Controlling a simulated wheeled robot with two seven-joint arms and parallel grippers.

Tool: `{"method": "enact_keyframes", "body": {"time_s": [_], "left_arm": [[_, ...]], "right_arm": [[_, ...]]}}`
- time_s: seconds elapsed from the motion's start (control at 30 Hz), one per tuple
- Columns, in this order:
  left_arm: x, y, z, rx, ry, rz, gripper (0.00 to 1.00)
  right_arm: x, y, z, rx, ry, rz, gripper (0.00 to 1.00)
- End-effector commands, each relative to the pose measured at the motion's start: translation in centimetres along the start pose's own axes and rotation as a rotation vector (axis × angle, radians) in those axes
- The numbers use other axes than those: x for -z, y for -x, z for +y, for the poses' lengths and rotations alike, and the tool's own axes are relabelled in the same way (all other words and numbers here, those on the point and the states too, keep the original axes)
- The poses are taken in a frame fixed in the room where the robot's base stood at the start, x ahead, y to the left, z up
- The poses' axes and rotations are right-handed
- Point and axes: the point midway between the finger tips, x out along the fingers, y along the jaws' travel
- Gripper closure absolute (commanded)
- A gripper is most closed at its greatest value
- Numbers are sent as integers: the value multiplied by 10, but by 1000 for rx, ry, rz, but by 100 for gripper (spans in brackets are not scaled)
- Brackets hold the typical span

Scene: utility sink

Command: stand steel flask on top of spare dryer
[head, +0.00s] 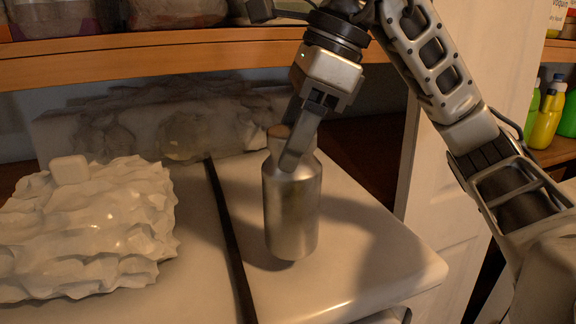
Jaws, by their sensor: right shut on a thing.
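The steel flask (291,212) is a grey metal cylinder with a brown stopper, upright at the middle of the head view. My right gripper (296,150) comes down from above and is shut on the flask near its neck and stopper. The flask is over the white top of the right-hand appliance (372,262), which I take to be the spare dryer. Its base looks at or very near that top; I cannot tell whether it touches. My left gripper is not in view.
A white, lumpy heap (88,228) lies on the left-hand white top, with a small white block (69,169) on it. A dark gap parts the two tops. A wooden shelf (150,54) runs above. Bottles (546,118) stand far right. The right-hand top is clear around the flask.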

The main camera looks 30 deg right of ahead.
Motion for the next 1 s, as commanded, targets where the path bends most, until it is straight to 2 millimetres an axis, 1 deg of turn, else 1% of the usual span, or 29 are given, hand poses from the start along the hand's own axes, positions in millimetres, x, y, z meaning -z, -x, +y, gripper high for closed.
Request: {"method": "enact_keyframes", "body": {"time_s": [0.07,0.2,0.27,0.57,0.7,0.73,0.77,0.8,1.0], "left_arm": [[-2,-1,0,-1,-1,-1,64],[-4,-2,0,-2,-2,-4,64],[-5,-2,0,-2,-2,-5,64],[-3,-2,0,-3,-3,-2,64],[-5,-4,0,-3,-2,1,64],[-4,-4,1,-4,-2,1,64],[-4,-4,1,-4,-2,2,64],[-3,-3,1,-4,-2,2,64],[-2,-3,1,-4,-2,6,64]], "right_arm": [[-2,-9,-3,-4,1,-2,100],[8,-28,-3,-2,-3,0,100],[10,-32,-3,-1,-2,0,100],[10,-34,-2,1,0,-3,100],[12,-39,-2,0,0,-2,100],[12,-39,-2,-1,0,0,42],[12,-38,-2,-1,0,0,34],[12,-38,-2,-1,0,0,26],[12,-38,-2,-1,0,1,26]]}}
